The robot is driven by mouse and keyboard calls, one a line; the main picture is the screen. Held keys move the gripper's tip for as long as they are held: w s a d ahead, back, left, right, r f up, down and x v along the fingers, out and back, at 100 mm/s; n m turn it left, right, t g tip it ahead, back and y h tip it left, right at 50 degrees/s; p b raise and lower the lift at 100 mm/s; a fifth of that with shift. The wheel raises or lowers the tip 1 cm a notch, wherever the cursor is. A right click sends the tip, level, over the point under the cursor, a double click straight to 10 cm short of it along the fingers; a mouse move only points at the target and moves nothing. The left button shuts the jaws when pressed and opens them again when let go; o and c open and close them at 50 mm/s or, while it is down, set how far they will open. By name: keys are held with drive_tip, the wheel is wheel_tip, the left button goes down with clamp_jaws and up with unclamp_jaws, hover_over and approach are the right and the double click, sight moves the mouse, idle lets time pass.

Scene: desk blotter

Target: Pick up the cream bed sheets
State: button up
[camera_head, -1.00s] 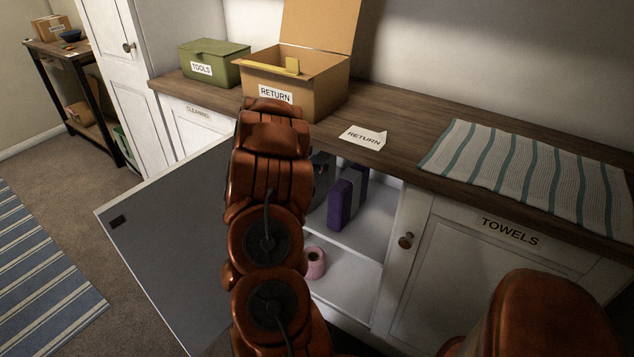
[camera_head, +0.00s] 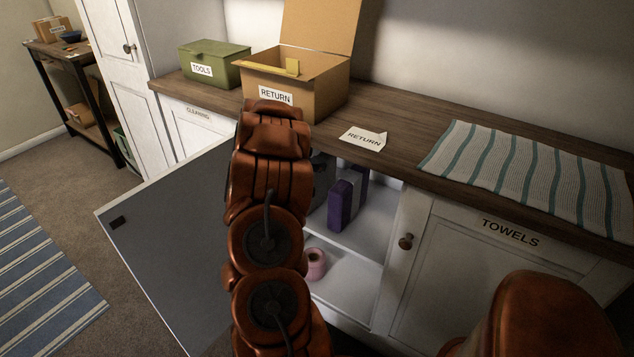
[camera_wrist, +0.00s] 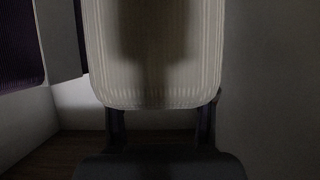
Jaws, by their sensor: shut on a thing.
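The cream bed sheets (camera_wrist: 155,60) fill the upper middle of the wrist view as a folded, ribbed bundle with rounded corners. My gripper (camera_wrist: 160,118) has a dark finger at each side of its lower edge and is shut on it. A dark shadow lies over the bundle's middle. In the head view my arm hides the bundle, and only a dark part of my gripper shows beside the arm inside the open cupboard.
A purple and grey folded bundle (camera_head: 345,200) stands on the cupboard shelf; a pink roll (camera_head: 315,264) is below. The open grey door (camera_head: 165,240) is left of my arm. On the counter are a RETURN box (camera_head: 325,90), green TOOLS box (camera_head: 214,65) and striped towel (camera_head: 530,170).

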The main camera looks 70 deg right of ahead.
clamp_jaws()
